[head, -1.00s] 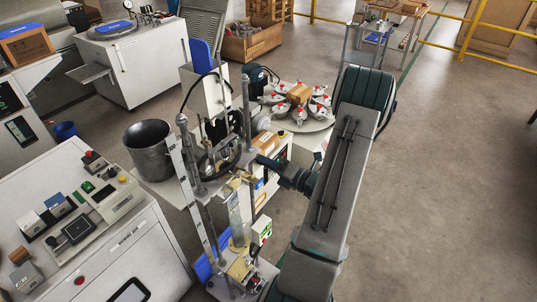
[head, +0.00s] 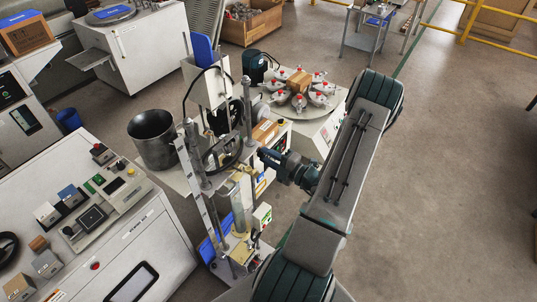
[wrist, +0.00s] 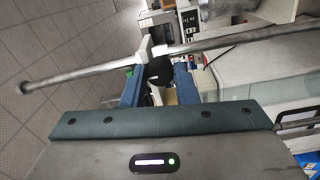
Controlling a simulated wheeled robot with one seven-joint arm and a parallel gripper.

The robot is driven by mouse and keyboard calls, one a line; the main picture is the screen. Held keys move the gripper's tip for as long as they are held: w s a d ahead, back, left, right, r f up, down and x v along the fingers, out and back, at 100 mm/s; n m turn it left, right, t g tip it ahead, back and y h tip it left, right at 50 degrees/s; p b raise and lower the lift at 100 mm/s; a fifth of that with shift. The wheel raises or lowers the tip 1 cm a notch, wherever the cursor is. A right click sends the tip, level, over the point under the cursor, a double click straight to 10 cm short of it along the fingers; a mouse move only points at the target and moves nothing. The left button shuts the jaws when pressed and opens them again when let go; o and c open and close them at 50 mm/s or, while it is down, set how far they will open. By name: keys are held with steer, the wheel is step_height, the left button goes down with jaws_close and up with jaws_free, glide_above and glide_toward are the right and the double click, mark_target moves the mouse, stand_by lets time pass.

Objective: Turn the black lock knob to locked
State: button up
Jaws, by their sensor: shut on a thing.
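The black lock knob (wrist: 156,72) sits between the two blue fingers of my gripper (wrist: 158,82) in the wrist view, at a joint on a grey metal rod. My gripper is shut on it, with a finger on either side. A small pale mark shows on the knob's face, but I cannot tell its lock position. In the head view my gripper (head: 264,157) reaches from the right to the upright test stand (head: 248,112). The knob is too small or hidden to make out there.
A dark metal bucket (head: 152,138) stands left of the stand. A turntable with several red-topped vessels (head: 297,101) is behind my gripper. A control console (head: 100,225) is at lower left. Open floor (head: 450,160) lies to the right.

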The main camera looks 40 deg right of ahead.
stand_by(0.5)
steer(key=o, duration=1)
steer(key=shift+s, duration=0.1)
steer(key=b+v, duration=0.3)
steer(key=v, duration=1)
steer(key=shift+s+d, duration=0.2)
steer(key=shift+s, duration=0.1)
